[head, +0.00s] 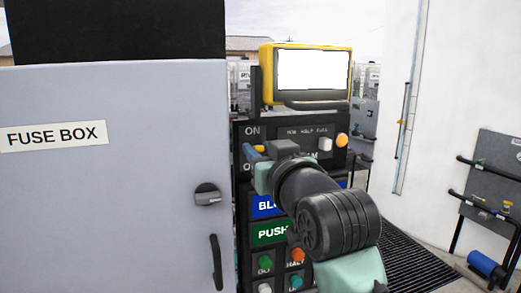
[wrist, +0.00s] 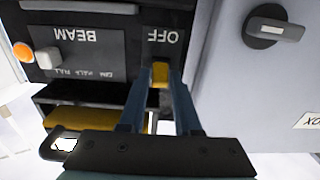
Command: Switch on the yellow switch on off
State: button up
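The yellow switch (wrist: 160,74) sits on the dark control panel, close to the "OFF" label in the upside-down wrist view. In the head view, a bit of it (head: 260,148) shows between the "ON" and partly hidden "OFF" labels. My gripper (wrist: 160,78) is at the switch, with one blue fingertip on each side of it. The fingers look closed against its sides. I cannot tell for sure which way the lever is set. In the head view my gripper (head: 256,151) and wrist cover much of the panel.
The grey fuse box (head: 100,190) with a round knob (head: 208,195) stands close at the left. A yellow-framed screen (head: 310,72) sits above the panel. A white knob (head: 325,144) and an orange light (head: 342,140) are right of the switch. Coloured buttons (head: 297,255) lie below.

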grip_shut()
jog(key=shift+r, duration=0.1)
jog(key=shift+r+p, duration=0.25)
jog(key=shift+p, duration=0.35)
jog(key=shift+r+g+h+p, duration=0.1)
jog(key=shift+g+h+p, duration=0.2)
jog(key=shift+g+p, duration=0.55)
jog(key=shift+o, duration=2.3)
grip_release()
